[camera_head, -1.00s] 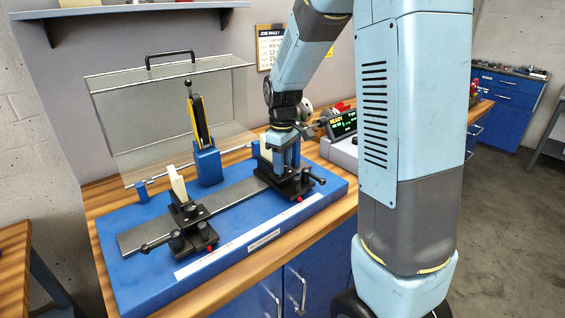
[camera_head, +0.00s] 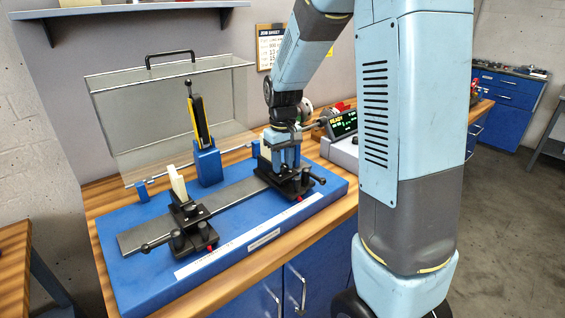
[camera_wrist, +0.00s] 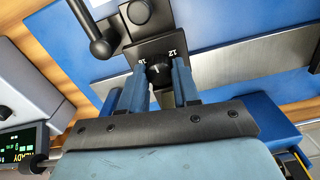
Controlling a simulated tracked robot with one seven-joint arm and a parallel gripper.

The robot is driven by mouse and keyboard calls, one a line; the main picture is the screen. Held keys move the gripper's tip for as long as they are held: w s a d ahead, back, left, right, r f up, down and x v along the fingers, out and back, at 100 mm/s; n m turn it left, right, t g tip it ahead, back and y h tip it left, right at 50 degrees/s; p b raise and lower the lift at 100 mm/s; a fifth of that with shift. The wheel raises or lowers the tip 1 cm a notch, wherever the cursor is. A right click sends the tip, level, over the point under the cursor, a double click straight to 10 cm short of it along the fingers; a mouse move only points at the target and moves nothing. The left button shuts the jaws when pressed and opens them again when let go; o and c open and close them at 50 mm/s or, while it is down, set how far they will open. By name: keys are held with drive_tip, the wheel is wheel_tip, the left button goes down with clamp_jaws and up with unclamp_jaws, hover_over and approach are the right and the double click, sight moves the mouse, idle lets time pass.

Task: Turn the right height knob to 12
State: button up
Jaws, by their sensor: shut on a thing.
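The right height knob (camera_wrist: 159,72) is a small black knob on the plate of the right support, between the numbers 16 and 12 in the wrist view. A pale mark shows on its top; I cannot tell exactly which number it points to. My gripper (camera_wrist: 160,80) is shut on the knob, with one blue finger on each side. In the head view my gripper (camera_head: 286,157) points down over the right support (camera_head: 294,189), and its fingers hide the knob.
The left support (camera_head: 190,232) stands on the grey rail (camera_head: 235,197) of the blue base (camera_head: 150,277). A clear cover (camera_head: 145,122) is raised behind. A black ball-ended handle (camera_wrist: 101,47) lies close to the knob. A display (camera_head: 343,125) stands at the right.

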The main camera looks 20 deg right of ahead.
sight(283, 165)
drive_tip(key=shift+m, duration=1.2)
drive_tip(key=o, duration=1.1)
drive_tip(key=shift+c, duration=0.2)
drive_tip(key=shift+r, duration=0.1)
wheel_tip(283, 165, up, 14)
drive_tip(key=shift+f, duration=0.25)
